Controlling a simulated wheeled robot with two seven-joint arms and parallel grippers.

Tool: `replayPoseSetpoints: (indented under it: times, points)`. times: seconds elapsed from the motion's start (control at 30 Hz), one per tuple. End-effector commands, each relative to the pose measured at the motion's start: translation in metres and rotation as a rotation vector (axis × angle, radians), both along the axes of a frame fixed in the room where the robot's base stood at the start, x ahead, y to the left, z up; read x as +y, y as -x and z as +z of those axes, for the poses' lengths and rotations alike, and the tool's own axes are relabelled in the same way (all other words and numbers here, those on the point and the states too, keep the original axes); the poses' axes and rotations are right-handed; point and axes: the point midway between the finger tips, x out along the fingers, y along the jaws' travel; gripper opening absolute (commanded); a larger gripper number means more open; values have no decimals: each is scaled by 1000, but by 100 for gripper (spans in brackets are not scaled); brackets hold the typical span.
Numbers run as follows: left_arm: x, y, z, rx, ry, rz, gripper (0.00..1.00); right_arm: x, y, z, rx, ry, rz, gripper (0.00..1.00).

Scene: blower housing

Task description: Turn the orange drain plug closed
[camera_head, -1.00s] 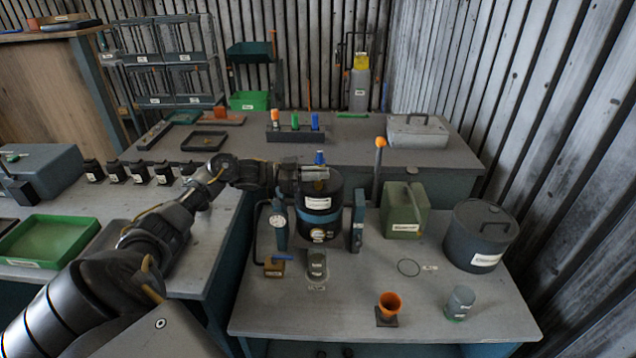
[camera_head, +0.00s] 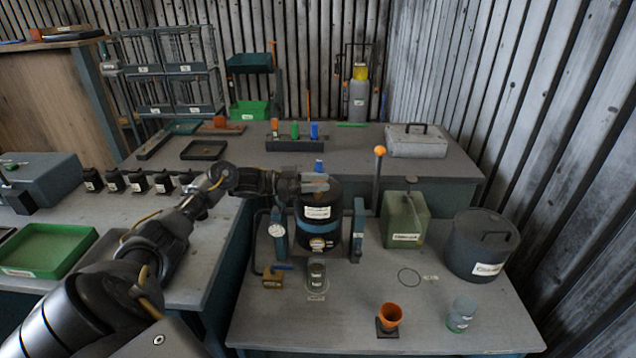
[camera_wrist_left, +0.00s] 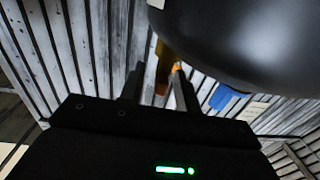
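A black cylindrical housing (camera_head: 318,213) with a blue band and a blue knob (camera_head: 319,165) on top stands on the near bench. My left gripper (camera_head: 316,183) is at its upper front in the head view. In the left wrist view its two fingers (camera_wrist_left: 160,88) are apart, beside the dark curved housing (camera_wrist_left: 260,35). A blurred orange-brown thing (camera_wrist_left: 163,65) shows between and beyond the fingers; I cannot tell whether it is the drain plug. My right gripper is not in view.
An orange-tipped lever (camera_head: 378,172), a green can (camera_head: 405,218) and a grey lidded drum (camera_head: 481,250) stand right of the housing. An orange cup (camera_head: 390,315) and a clear jar (camera_head: 461,314) are in front. The bench's front middle is mostly clear.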

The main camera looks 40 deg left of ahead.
Motion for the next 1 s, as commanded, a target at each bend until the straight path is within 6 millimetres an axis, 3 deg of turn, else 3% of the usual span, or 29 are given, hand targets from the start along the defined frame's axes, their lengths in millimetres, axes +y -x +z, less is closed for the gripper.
replayPoseSetpoints:
  times: [0.17,0.6,1.0]
  points:
    - [13,11,-3,1,-2,2,33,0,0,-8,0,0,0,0]
    - [72,62,-3,3,-2,1,33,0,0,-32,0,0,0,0]
    - [81,70,0,0,0,-1,33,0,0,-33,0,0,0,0]
